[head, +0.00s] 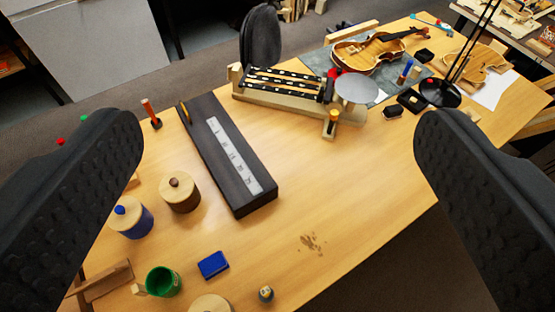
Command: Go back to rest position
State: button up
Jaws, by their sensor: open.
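My gripper (278,160) is open and empty in the head view. Its two dark, ridged fingers stand far apart at the left and right edges, above the wooden bench (330,205). Nothing is between the fingertips except the view down to the bench top. The fingers hide parts of the bench's left side and the floor at right.
A long black box (228,155) with a pale label strip lies mid-bench. Lidded pots (180,195), a blue block (213,265) and a green cup (163,282) stand front left. A slatted fixture (282,90), violin (380,50) and black lamp base (440,92) are farther back. The centre right is clear.

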jog(key=shift+t, duration=0.5)
jog(key=s+r, duration=0.1)
jog(key=s+d+r, duration=0.1)
jog(key=r, duration=0.1)
jog(key=shift+s+r, duration=0.15)
jog(key=shift+s, duration=0.25)
